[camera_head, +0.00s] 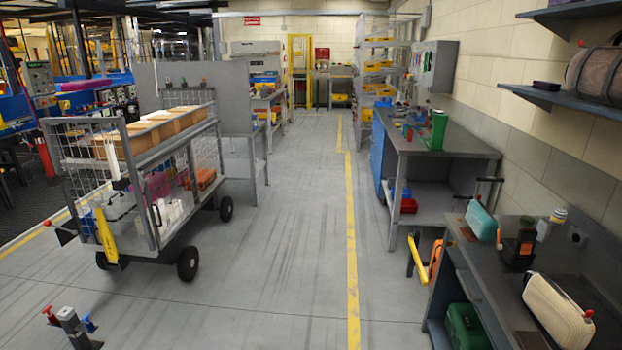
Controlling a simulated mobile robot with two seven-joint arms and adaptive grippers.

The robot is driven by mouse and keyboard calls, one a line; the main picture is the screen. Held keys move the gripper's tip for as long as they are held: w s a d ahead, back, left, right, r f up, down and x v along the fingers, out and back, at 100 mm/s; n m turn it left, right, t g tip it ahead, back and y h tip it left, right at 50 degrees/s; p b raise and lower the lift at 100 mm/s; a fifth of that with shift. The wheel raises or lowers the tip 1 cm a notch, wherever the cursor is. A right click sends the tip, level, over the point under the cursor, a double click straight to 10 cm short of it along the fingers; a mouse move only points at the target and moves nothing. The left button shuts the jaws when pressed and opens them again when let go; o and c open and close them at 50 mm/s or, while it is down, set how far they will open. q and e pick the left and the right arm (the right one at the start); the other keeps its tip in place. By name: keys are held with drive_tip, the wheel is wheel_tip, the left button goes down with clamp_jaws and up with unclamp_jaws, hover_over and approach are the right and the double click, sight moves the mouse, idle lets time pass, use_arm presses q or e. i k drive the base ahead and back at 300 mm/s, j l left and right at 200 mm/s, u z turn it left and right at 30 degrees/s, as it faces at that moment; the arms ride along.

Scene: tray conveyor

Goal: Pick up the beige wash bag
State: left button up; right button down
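The beige wash bag (556,308) is at the lower right. It is a long, cream-coloured soft case with a dark line along its left edge. It lies at a slant on the dark top of the near workbench (500,290). A small red part (588,314) shows at its right end; I cannot tell whether it belongs to the bag. Neither my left gripper nor my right gripper shows in this view.
A teal case (481,220) and a dark bottle (519,246) stand behind the bag. Shelves above hold a brown bag (596,75). A wire-sided cart (150,245) stands left; a small grey fixture (72,325) is at lower left. The middle floor is clear.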

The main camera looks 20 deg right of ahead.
sight(555, 310)
drive_tip(key=i+z, duration=0.7)
drive_tip(key=z, duration=0.2)
drive_tip(key=i+j+z, duration=0.2)
drive_tip(key=z, duration=0.25)
drive_tip(key=i+j+z, duration=0.1)
drive_tip(key=i+z, duration=0.2)
drive_tip(key=z, duration=0.15)
drive_tip(key=i+j+z, duration=0.2)
drive_tip(key=z, duration=0.25)
drive_tip(key=i+j+z, duration=0.25)
drive_tip(key=z, duration=0.2)
